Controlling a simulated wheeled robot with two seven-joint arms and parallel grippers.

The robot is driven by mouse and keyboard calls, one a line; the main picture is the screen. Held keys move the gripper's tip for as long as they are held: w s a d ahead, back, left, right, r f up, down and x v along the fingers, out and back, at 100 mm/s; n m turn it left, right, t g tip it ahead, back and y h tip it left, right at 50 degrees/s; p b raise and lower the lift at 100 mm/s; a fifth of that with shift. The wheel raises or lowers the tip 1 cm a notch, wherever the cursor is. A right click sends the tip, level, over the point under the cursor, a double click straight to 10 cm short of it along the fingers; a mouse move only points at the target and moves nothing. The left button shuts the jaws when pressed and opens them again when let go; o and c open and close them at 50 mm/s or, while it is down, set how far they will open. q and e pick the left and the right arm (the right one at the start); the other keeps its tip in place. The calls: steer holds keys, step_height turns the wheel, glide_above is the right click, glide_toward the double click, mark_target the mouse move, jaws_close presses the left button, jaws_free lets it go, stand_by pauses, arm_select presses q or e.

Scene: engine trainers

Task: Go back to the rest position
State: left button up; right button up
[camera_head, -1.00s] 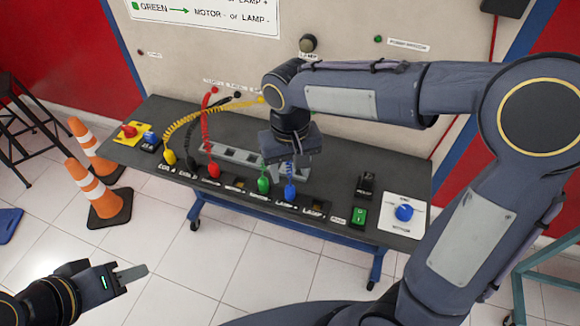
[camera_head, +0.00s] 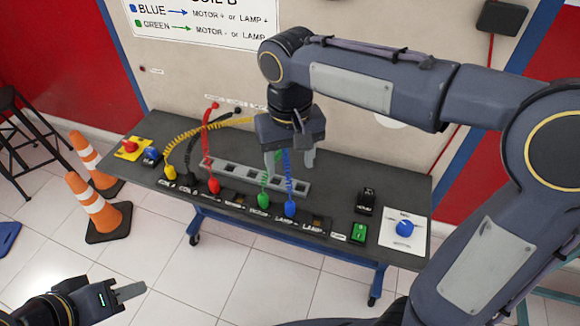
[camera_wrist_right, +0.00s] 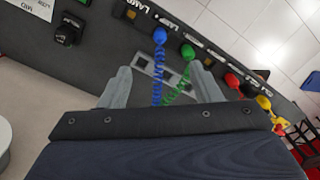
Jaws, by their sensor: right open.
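My right gripper (camera_head: 290,157) is open above the back middle of the dark table (camera_head: 335,175). In the right wrist view its two fingers (camera_wrist_right: 160,90) stand apart, with the blue coiled cable (camera_wrist_right: 157,85) and the green coiled cable (camera_wrist_right: 178,85) showing between and beyond them. I cannot tell if they touch the fingers. The blue plug (camera_head: 290,208) and green plug (camera_head: 264,200) sit in sockets along the table's front. My left gripper (camera_head: 130,291) is at the lower left, away from the table; whether its fingers are apart is unclear.
Red (camera_head: 213,186), black and yellow plugs with cables stand further left on the table. A blue knob (camera_head: 405,228) on a white plate and a green switch (camera_head: 358,233) are at the right. Orange cones (camera_head: 95,205) and a black stool stand left. The wall panel rises behind.

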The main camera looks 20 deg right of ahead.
steer(key=s+d+f+m+t+y, duration=0.1)
steer(key=s+d+f+t+y, duration=0.1)
steer(key=s, duration=0.6)
steer(key=s+d+f+m+t+y, duration=0.1)
steer(key=s+d+f+t, duration=0.2)
steer(key=s+d, duration=0.4)
steer(key=shift+s+f+t+y, duration=0.3)
steer(key=shift+s+f+y, duration=0.1)
steer(key=shift+s, duration=0.2)
